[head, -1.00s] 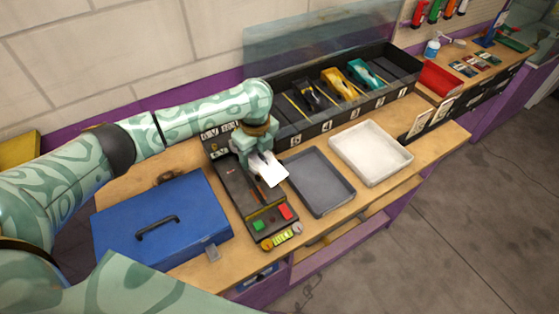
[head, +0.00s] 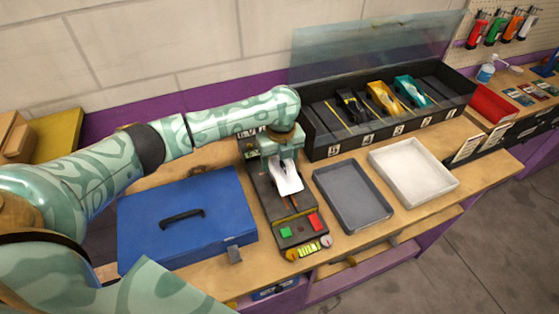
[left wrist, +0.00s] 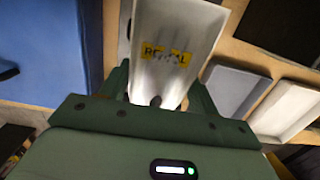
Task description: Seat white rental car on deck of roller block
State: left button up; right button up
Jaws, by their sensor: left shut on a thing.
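The white rental car (head: 286,178) is in my left gripper (head: 280,158), which is shut on it. In the left wrist view the white car (left wrist: 175,30) fills the space between the fingers, with a yellow label reading "RENTAL" on top. The roller block (head: 293,226) is a dark, long unit with a green button, a red button and a yellow gauge at its front. The car is over its middle part. Whether the car touches the deck cannot be told, as the gripper and car hide that part. My right gripper is not in view.
A blue case (head: 185,222) stands left of the block. A grey tray (head: 352,195) and a white tray (head: 413,170) lie to its right. Behind them a black slotted case (head: 325,152) holds dark, yellow and teal cars.

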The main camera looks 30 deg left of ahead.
pick_arm(q)
jog(key=shift+f+b, duration=1.4)
jog(key=shift+b, duration=0.2)
jog(key=shift+f, duration=0.75)
jog(key=shift+p, duration=0.45)
jog(key=shift+f, duration=0.4)
jog(key=shift+f+p, duration=0.1)
jog(key=shift+p, duration=0.45)
jog(key=o, duration=1.2)
